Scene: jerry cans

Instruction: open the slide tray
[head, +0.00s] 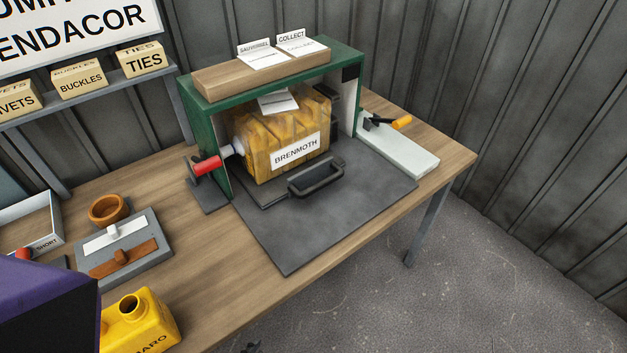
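The slide tray (271,195) is a dark plate with a raised black handle (316,175) at its front. It sits at the mouth of a green frame (213,145), over a dark grey base plate (325,220). A yellow can labelled BRENMOTH (264,133) is inside the frame and hides most of the tray, so how far the tray is out is unclear. A red-handled plunger (207,165) at the left side points at the can; its pale tip appears to touch it. Neither of my grippers is in view.
A lever with an orange end (401,122) stands on a pale plate (410,153) right of the frame. A yellow can (140,325), brown ring (109,208) and grey block (118,257) are at left. A purple shape (45,300) covers the lower left corner. The wooden table (215,280) is bare in front.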

